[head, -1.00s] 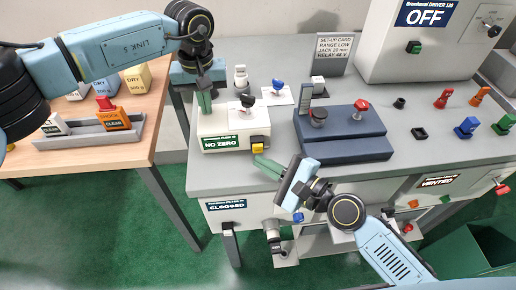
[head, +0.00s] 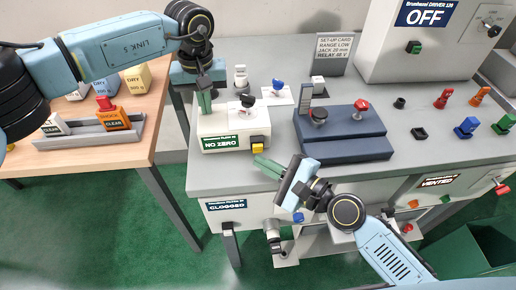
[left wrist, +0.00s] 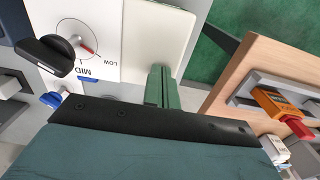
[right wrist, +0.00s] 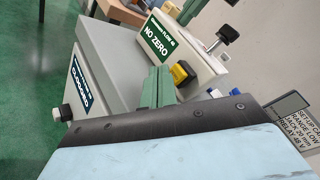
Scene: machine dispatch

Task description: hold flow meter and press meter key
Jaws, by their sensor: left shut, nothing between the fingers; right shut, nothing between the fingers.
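The flow meter (head: 222,143) is a white box with a green "NO ZERO" label, at the front left of the grey bench; its label also shows in the right wrist view (right wrist: 156,40). Its yellow key (head: 258,147) sits in a black surround at its front right corner. My left gripper (head: 204,98) is shut and empty, its green fingers at the meter's top left; the left wrist view shows them (left wrist: 161,88) over its pale top, beside a dial with a black knob. My right gripper (head: 268,165) is shut and empty, its fingertips just in front of and below the yellow key, apart from it.
A blue fixture (head: 340,140) with a red knob stands right of the meter. A set-up card (head: 332,57) and a driver box reading "OFF" (head: 425,40) stand behind. A wooden table (head: 110,140) with tagged blocks is at left.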

